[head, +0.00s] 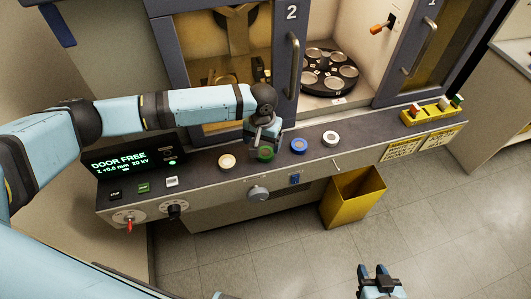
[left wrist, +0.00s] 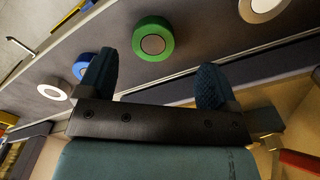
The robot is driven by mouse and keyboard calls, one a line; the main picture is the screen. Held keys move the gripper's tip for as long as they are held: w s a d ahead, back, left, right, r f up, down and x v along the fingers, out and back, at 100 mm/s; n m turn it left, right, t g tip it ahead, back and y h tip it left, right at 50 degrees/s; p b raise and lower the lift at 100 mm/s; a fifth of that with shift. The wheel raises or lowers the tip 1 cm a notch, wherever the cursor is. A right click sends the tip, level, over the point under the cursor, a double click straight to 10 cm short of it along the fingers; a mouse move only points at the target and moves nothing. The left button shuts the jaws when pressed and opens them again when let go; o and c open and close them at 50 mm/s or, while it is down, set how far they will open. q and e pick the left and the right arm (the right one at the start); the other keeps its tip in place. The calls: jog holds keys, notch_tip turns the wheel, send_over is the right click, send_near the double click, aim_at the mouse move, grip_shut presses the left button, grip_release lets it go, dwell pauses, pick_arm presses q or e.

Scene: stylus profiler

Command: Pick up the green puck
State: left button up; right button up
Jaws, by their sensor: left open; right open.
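The green puck (head: 265,155) lies on the dark front ledge of the machine, partly hidden by my left gripper in the head view. My right gripper (head: 378,272) is open and empty, low over the floor, away from the ledge.
A cream puck (head: 227,161) is left of the green one; a blue puck (head: 299,146) and a white puck (head: 331,138) are to its right. A round carousel (head: 329,90) sits behind, beside sliding door 2. A yellow bin (head: 352,204) stands below the ledge.

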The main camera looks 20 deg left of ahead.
aim_at(265, 153)
pick_arm(q)
jog(key=f, duration=0.5)
jog(key=shift+d+p, duration=0.35)
jog(key=shift+p, duration=0.05)
jog(key=c, duration=1)
